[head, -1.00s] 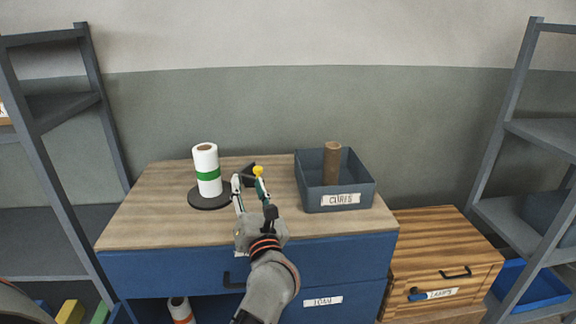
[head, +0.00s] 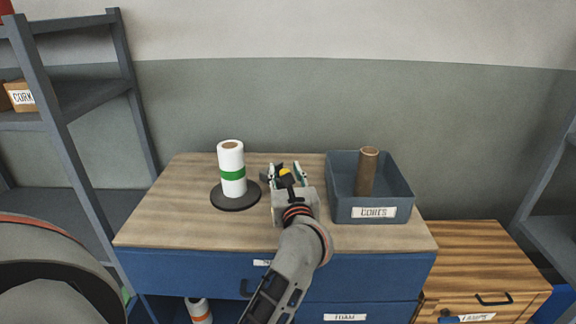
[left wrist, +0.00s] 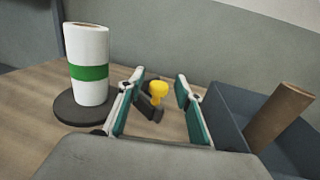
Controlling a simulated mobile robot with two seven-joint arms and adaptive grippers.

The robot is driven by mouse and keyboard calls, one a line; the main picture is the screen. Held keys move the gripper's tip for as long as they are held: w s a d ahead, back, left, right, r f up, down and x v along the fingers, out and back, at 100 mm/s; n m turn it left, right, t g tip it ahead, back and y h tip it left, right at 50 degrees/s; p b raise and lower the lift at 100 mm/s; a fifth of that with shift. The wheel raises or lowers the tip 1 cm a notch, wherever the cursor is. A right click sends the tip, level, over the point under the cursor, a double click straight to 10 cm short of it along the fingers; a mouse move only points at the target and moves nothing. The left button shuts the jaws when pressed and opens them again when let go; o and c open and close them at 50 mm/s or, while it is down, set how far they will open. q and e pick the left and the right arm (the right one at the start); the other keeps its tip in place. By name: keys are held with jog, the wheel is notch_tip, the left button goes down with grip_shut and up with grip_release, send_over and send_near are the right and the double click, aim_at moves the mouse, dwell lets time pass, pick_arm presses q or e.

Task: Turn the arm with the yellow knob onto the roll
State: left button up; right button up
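The white roll (head: 231,160) with a green band stands upright on a dark round base (head: 236,203) on the cabinet top. It also shows in the left wrist view (left wrist: 88,48). The yellow knob (left wrist: 158,88) sits on a short dark arm (left wrist: 149,112) to the right of the roll, apart from it. The knob also shows in the head view (head: 285,172). My left gripper (left wrist: 160,76) is open, one finger on each side of the knob, with visible gaps. The far part of the dark arm is partly hidden by my fingers. My right gripper is not in view.
A blue-grey bin (head: 345,197) holding a brown tube (head: 367,172) stands close to the right of my left gripper. A wooden drawer box (head: 478,262) is lower right. Grey shelves (head: 60,130) stand at left. The cabinet top (head: 175,220) is clear at front left.

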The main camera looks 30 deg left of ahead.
pick_arm(q)
jog(key=shift+w+a, duration=0.1)
jog(key=shift+r, duration=0.1)
jog(key=c, duration=0.3)
grip_shut()
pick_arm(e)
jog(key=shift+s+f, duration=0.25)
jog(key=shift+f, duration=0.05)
pick_arm(q)
jog(key=shift+s, duration=0.2)
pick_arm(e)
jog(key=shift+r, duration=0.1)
